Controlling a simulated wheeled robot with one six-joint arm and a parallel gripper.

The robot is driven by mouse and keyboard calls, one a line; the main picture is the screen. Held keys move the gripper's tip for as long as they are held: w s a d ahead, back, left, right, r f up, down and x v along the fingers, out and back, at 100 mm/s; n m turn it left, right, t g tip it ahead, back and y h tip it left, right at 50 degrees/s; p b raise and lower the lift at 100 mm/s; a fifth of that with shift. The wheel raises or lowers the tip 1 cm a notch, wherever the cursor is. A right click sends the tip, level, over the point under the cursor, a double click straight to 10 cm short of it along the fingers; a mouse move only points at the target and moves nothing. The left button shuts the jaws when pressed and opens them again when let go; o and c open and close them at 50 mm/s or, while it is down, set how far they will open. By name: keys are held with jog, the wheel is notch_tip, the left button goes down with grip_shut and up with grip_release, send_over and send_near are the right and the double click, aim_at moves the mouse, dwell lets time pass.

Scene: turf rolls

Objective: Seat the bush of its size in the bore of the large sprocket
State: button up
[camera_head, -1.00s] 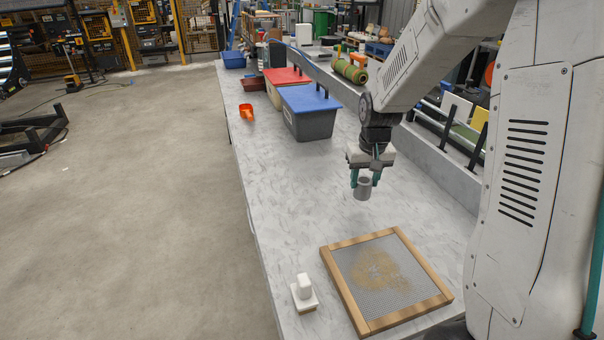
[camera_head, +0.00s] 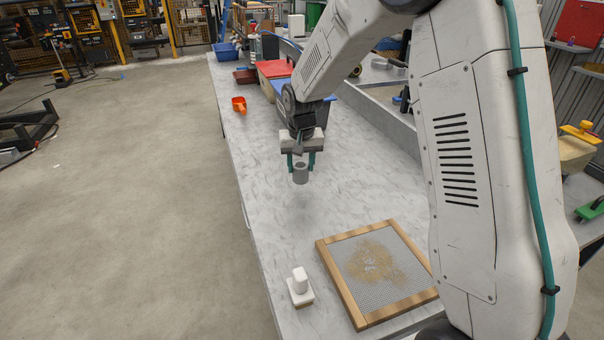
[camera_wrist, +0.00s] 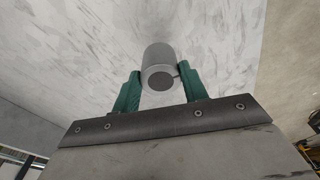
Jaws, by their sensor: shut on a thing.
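My gripper (camera_head: 301,168) is shut on a grey metal bush (camera_head: 301,176) and holds it above the bench top. In the wrist view the bush (camera_wrist: 158,68) sits between the two green fingers of my gripper (camera_wrist: 157,88), with a dark round opening or end face towards the camera. No large sprocket can be made out in either view.
A wooden-framed mesh sieve (camera_head: 333,275) lies on the grey bench (camera_head: 275,215) at the front, with a white block on a base (camera_head: 300,288) to its left. An orange scoop (camera_head: 239,104), a blue bin (camera_head: 225,52) and lidded boxes stand farther back. The bench between is clear.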

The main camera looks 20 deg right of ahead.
aim_at(302, 166)
jog(key=shift+f, duration=1.7)
jog(key=shift+f, duration=0.1)
jog(key=o, duration=1.1)
jog(key=shift+f, duration=0.1)
jog(key=r, duration=0.3)
jog(key=s+r, duration=0.1)
jog(key=r, duration=0.6)
jog(key=shift+s+r, duration=0.15)
jog(key=shift+r, duration=0.25)
jog(key=shift+s+r, duration=0.2)
jog(key=shift+r, duration=0.65)
